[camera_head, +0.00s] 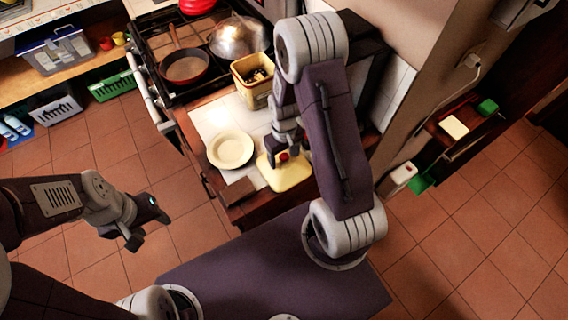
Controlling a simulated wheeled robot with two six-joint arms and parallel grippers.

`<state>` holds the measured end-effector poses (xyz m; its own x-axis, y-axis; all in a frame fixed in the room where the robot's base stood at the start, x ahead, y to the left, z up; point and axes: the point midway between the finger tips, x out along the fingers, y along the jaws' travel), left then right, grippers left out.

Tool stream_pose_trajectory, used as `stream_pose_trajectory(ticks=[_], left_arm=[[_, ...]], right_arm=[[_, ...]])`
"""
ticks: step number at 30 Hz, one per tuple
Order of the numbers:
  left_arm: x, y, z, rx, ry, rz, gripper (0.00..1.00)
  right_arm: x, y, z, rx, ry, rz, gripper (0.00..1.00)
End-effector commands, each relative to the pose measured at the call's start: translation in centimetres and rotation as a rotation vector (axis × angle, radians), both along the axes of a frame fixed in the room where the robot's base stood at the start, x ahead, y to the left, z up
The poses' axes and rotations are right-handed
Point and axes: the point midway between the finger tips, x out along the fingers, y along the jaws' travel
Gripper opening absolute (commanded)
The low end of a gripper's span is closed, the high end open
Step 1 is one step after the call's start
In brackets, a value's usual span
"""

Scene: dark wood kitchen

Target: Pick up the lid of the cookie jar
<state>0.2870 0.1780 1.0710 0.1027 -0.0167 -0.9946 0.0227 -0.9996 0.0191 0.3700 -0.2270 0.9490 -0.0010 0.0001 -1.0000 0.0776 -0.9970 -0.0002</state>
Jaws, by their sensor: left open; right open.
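The cookie jar (251,93) is a yellow square container, open at the top with dark contents, at the back of the white counter. Its likely lid (288,179) is a pale yellow square with a small red knob, near the counter's front. My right gripper (284,156) is open, directly over the lid and around or just above the knob. I cannot tell whether its fingers touch the knob, and they hide part of the lid. My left gripper (149,224) is open and empty, over the floor to the left of the counter.
A cream plate (231,150) lies left of the lid, with a brown block (238,191) in front. A red-brown pan (185,67) and a metal dome (237,38) sit on the stove (160,43). A wall (425,80) stands to the right.

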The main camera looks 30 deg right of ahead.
Motion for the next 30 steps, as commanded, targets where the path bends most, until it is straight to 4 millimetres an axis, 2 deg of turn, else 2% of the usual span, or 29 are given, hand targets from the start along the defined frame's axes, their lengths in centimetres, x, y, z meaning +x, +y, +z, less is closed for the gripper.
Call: stream_pose_trajectory(ticks=[1,6,7,30], left_arm=[[0.00,0.00,0.00,0.000,0.000,0.000,0.51],[-0.01,0.00,-0.01,0.000,0.000,0.000,0.51],[-0.01,0.00,-0.01,0.000,0.000,0.000,0.51],[0.00,0.01,-0.17,0.000,0.000,0.000,0.51]], right_arm=[[0.01,0.00,0.01,0.000,0.000,0.000,0.54],[-0.01,0.00,0.01,0.000,0.000,0.000,0.07],[-0.01,0.01,0.01,0.000,0.000,0.000,0.00],[-0.52,0.09,-0.38,0.002,0.015,-0.001,0.00]])
